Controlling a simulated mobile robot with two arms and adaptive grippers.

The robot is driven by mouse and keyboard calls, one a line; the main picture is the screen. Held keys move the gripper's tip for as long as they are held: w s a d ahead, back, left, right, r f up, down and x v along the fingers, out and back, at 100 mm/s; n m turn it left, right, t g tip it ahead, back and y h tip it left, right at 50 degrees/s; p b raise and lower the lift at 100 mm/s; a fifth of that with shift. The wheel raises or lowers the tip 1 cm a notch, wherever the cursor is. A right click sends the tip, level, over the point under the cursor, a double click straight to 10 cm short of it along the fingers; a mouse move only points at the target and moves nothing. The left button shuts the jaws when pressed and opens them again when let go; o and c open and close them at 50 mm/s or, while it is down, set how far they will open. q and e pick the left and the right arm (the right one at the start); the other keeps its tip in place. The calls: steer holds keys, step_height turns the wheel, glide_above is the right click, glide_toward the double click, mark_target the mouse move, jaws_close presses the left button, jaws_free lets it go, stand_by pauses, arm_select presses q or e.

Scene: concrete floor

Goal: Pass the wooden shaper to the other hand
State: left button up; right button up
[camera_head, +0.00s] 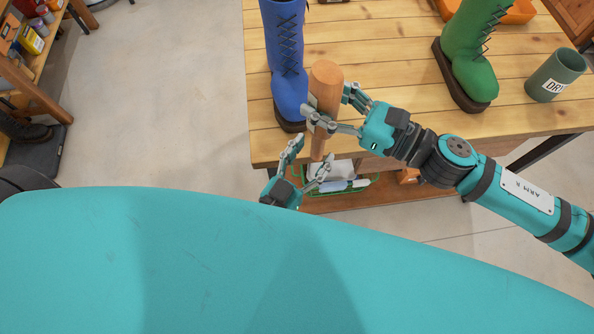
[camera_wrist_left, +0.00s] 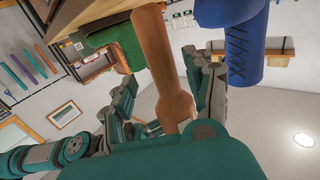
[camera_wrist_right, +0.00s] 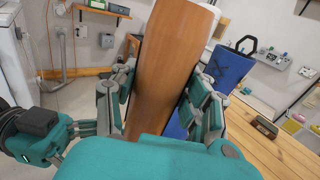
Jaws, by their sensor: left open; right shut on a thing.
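The wooden shaper (camera_head: 326,85) is a reddish-brown wooden piece with a rounded top and a narrower lower end. My right gripper (camera_head: 331,105) is shut on its middle and holds it upright at the table's front edge. In the right wrist view the shaper (camera_wrist_right: 168,65) fills the space between the fingers. My left gripper (camera_head: 308,153) is open, just below the shaper's lower end. In the left wrist view the shaper (camera_wrist_left: 158,60) points down between the open fingers; I cannot tell whether they touch it.
A blue boot (camera_head: 287,60) stands on the wooden table (camera_head: 390,75) just left of the shaper. A green boot (camera_head: 470,55) and a dark green mug (camera_head: 555,75) stand farther right. An orange tray (camera_head: 517,12) is at the back. A lower shelf (camera_head: 385,197) lies under the table.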

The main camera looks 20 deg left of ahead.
mark_target(316, 148)
arm_select(q)
steer(key=shift+x, duration=1.95)
steer(key=shift+c, duration=0.3)
steer(key=shift+d, duration=0.1)
jaws_close()
arm_select(e)
steer(key=shift+r, duration=0.1)
steer(key=shift+w, duration=0.1)
steer(key=o, duration=1.5)
steer(key=shift+c, duration=0.2)
